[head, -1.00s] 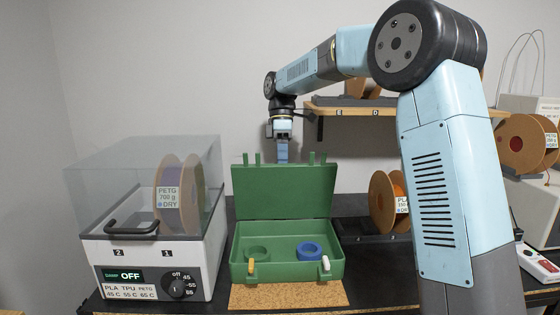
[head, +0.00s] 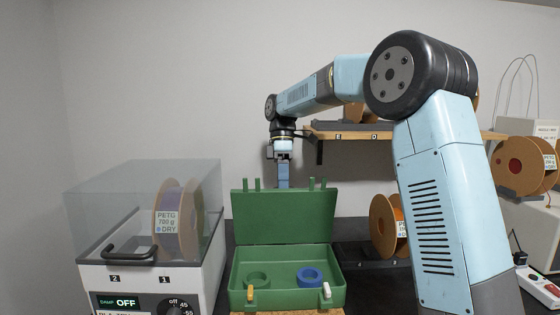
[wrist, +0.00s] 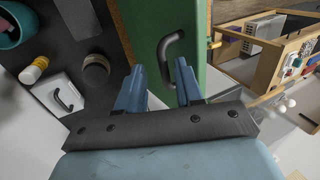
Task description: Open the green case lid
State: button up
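The green case (head: 240,296) stands on the bench with its lid (head: 284,217) raised upright at the back. Inside the case lie a green ring (head: 258,279) and a blue ring (head: 310,276).
A clear-topped filament dryer (head: 140,230) stands left of the case, with a spool (head: 166,221) inside. Another spool (head: 383,225) stands to the right. A wooden shelf (head: 350,134) is on the wall behind my gripper. A power strip (head: 542,288) lies at the far right.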

jog(key=v, duration=1.2)
jog(key=shift+w+r, duration=0.2)
jog(key=shift+c, duration=0.4)
jog(key=shift+s, duration=0.1)
jog(key=shift+c, duration=0.7)
jog(key=shift+s+r, duration=0.2)
jog(key=shift+c, duration=0.3)
jog(key=s+r+t, duration=0.2)
jog(key=s+t, duration=0.3)
jog(key=s, duration=0.1)
jog(key=f, duration=1.3)
jog(key=shift+w+d+f, duration=0.2)
jog(key=shift+w+d, duration=0.1)
jog(key=shift+d, duration=0.1)
grip_shut()
